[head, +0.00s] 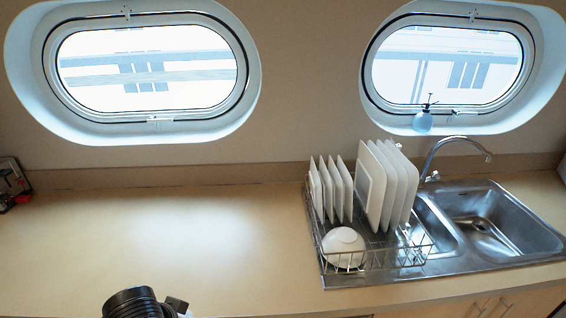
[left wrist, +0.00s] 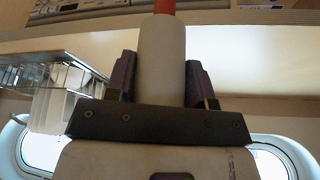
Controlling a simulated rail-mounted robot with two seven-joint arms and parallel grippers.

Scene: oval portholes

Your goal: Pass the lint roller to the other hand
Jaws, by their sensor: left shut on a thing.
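The lint roller shows in the left wrist view as a white cylinder (left wrist: 162,45) with a red-orange part (left wrist: 164,6) at the top edge of the picture. My left gripper (left wrist: 161,80) is shut on the white cylinder, with one dark finger on each side of it. The far end of the red-orange part is cut off by the frame. The lint roller does not show in the head view. My right gripper is in neither view.
A wire dish rack (head: 374,258) with white plates (head: 372,180) and an upturned bowl (head: 344,247) stands beside the steel sink (head: 480,220). A spray bottle (head: 423,120) stands on the right porthole's sill. The wooden counter (head: 170,240) left of the rack is clear.

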